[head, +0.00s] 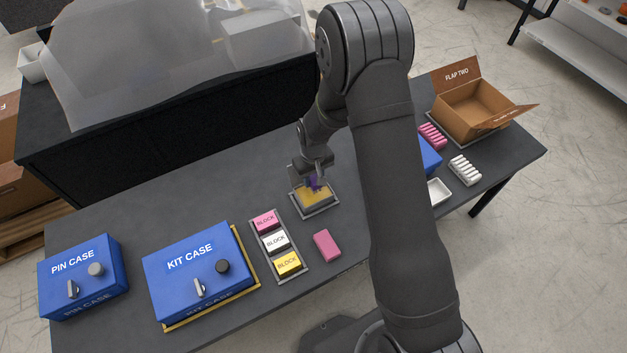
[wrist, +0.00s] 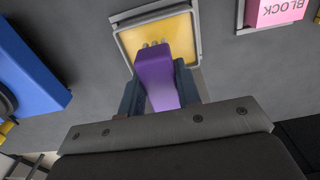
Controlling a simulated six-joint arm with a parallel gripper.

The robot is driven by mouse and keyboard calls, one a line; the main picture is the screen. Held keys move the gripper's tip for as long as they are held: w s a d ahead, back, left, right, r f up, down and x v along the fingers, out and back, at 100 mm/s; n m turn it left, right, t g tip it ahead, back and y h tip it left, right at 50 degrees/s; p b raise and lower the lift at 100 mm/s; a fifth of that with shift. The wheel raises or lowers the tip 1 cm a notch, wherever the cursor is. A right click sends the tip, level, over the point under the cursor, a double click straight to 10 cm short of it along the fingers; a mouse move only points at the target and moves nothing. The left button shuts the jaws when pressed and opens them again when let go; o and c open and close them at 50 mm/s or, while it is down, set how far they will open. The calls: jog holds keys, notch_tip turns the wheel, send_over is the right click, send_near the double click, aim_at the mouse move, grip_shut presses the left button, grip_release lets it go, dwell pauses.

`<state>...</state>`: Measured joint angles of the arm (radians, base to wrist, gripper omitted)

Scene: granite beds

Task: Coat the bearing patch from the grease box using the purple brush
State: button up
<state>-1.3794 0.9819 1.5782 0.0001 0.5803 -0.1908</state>
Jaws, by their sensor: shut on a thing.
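My gripper (head: 318,174) is shut on the purple brush (wrist: 158,78), which also shows as a small purple patch in the head view (head: 313,183). In the wrist view the brush lies between the two fingers (wrist: 160,92), with pale bristle tips at its far end. The tips are over a yellow square with a grey rim (wrist: 117,40), at mid-table in the head view (head: 316,212). I cannot tell whether the bristles touch the yellow surface. No label shows whether this square is the grease box or the bearing patch.
A tray of pink, white and yellow blocks (head: 282,243) and a loose pink block (head: 327,246) lie nearby. The kit case (head: 199,272) and pin case (head: 83,276) stand left. A blue case (head: 430,157), white dish (head: 439,192) and open carton (head: 470,112) are right, partly behind my arm.

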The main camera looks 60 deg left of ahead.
aim_at(314, 176)
jog(key=shift+r, duration=2.25)
jog(key=w+d+r+m, duration=0.1)
jog(key=w+d+m, duration=0.2)
jog(key=w+d, duration=0.5)
jog(key=w+d+m, duration=0.3)
jog(key=w+d, duration=0.2)
jog(key=w, duration=0.6)
jog(key=w+d+r+m, duration=0.1)
jog(key=w+d+m, duration=0.2)
jog(key=w+d, duration=0.5)
jog(key=w+d+m, duration=0.3)
jog(key=w+d, duration=0.1)
jog(key=d, duration=0.6)
jog(key=w+d+r+m, duration=0.1)
jog(key=w+d+m, duration=0.2)
jog(key=d, duration=0.7)
jog(key=w+d+m, duration=0.3)
jog(key=w+d, duration=0.1)
jog(key=d, duration=0.7)
jog(key=shift+w+r, duration=0.25)
jog(key=shift+w, duration=0.1)
jog(key=shift+a, duration=0.15)
